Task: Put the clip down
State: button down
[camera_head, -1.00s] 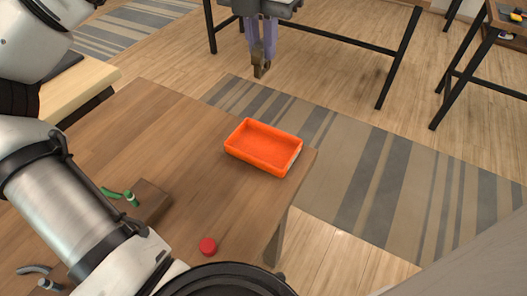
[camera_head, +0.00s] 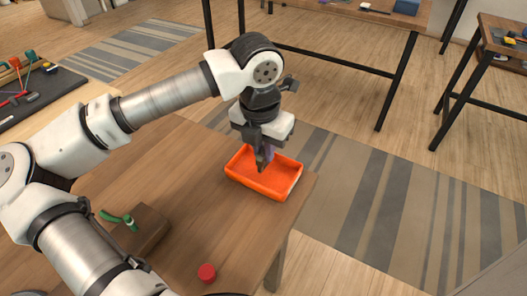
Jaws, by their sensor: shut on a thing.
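My gripper (camera_head: 264,152) points down over the orange tray (camera_head: 282,190), with its fingertips at or just above the tray's inside. It is shut on the clip (camera_head: 261,164), a small dark brown piece that shows only as a narrow shape at the fingertips. I cannot tell whether the clip touches the tray floor. The tray stands near the right edge of the brown wooden table (camera_head: 200,225). My gripper and wrist hide part of its back wall.
A red round cap (camera_head: 207,272) lies near the table's front edge. A wooden block (camera_head: 148,236) with a green-handled tool (camera_head: 118,218) sits at left. A dark board (camera_head: 45,88) with colourful pieces is at far left. The table between tray and block is clear.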

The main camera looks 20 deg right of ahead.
aim_at(261, 155)
jog(key=shift+f, duration=0.75)
jog(key=shift+f, duration=0.2)
jog(key=c, duration=1.4)
grip_release()
jog(key=shift+r, duration=0.1)
jog(key=r, duration=0.8)
jog(key=a+r, duration=0.1)
jog(key=r, duration=0.3)
jog(key=shift+s+r, duration=0.1)
jog(key=shift+s, duration=0.25)
